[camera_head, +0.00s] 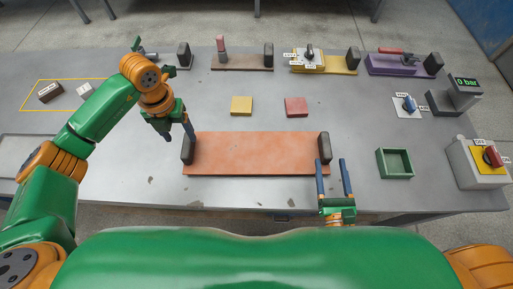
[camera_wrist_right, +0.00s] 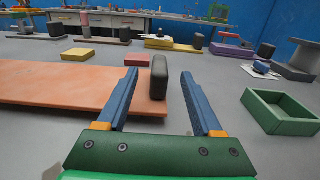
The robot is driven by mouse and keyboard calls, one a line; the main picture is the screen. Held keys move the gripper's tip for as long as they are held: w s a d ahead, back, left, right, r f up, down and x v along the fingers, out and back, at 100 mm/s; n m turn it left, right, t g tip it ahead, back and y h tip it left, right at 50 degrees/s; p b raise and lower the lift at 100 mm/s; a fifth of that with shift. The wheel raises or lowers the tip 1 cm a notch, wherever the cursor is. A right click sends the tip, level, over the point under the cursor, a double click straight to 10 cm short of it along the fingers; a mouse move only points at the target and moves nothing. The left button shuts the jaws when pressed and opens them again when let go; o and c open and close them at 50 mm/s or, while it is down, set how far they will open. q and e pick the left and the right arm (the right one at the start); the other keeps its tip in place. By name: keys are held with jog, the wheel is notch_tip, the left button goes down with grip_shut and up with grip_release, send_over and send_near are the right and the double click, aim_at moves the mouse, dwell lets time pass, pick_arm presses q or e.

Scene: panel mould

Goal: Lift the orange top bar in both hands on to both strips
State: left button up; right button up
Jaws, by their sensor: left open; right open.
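The orange bar (camera_head: 255,155) is a long flat board lying on the grey table, with a dark upright block at each end. My left gripper (camera_head: 179,136) is open and empty beside the left block (camera_head: 188,150); one finger overlaps that block's top in the head view, and I cannot tell if they touch. My right gripper (camera_head: 331,166) is open and empty just in front of the right block (camera_head: 324,148). In the right wrist view this block (camera_wrist_right: 159,78) shows between the open fingers, ahead of their tips. I cannot make out clear strips; a yellow pad (camera_head: 241,106) and red pad (camera_head: 296,107) lie behind the bar.
A green open tray (camera_head: 395,175) stands to the right of my right gripper. A box with a red knob (camera_head: 490,157) and a gauge reading 0 bar (camera_head: 465,88) are at the right. Brown, yellow (camera_head: 323,65) and purple (camera_head: 398,70) bases line the back edge.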

aim_at(186, 144)
pick_arm(q)
jog(key=f, duration=0.7)
jog(key=shift+w+f, duration=0.1)
jog(key=shift+w, duration=0.15)
pick_arm(e)
jog(key=w, duration=0.7)
jog(key=shift+w+f, duration=0.1)
jog(key=shift+w, duration=0.1)
pick_arm(q)
jog(key=shift+c, duration=0.2)
pick_arm(e)
jog(key=shift+c, duration=0.2)
pick_arm(q)
grip_shut()
pick_arm(e)
grip_shut()
